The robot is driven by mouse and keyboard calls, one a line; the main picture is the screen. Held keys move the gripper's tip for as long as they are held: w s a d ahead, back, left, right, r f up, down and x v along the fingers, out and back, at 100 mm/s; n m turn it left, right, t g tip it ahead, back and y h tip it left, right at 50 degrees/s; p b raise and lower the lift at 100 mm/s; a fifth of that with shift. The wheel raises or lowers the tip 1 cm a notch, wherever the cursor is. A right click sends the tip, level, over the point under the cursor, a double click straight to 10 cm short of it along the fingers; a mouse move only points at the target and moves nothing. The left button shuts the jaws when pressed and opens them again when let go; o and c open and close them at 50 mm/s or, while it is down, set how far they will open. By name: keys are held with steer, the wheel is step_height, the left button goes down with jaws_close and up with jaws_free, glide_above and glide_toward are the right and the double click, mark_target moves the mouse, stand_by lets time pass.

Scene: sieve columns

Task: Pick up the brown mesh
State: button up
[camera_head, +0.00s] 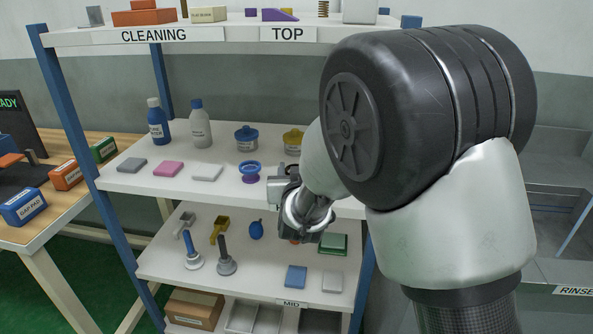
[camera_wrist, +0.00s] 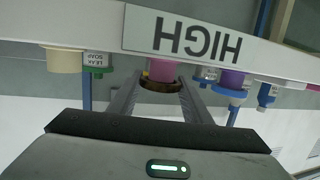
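In the wrist view a brown mesh ring (camera_wrist: 160,86) shows at the end of a pink cylinder (camera_wrist: 162,70), by the shelf edge labelled HIGH. My gripper (camera_wrist: 160,80) has its two fingers apart, one on each side of the brown ring. I cannot tell whether they touch it. The wrist picture is upside down. In the head view my gripper (camera_head: 284,185) is at the front of the middle shelf, right of a blue and purple stand (camera_head: 251,172). The brown mesh is hidden there behind my gripper and arm.
The shelf (camera_head: 130,181) holds a blue pot (camera_head: 246,138), a yellow pot (camera_head: 293,141), bottles and flat pads. A purple and blue item (camera_wrist: 231,88) stands near the mesh. The lower shelf (camera_head: 160,263) holds stamps, scoops and pads. A wooden table (camera_head: 40,225) is at left.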

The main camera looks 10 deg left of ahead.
steer(key=c, duration=0.5)
steer(key=shift+r, duration=0.1)
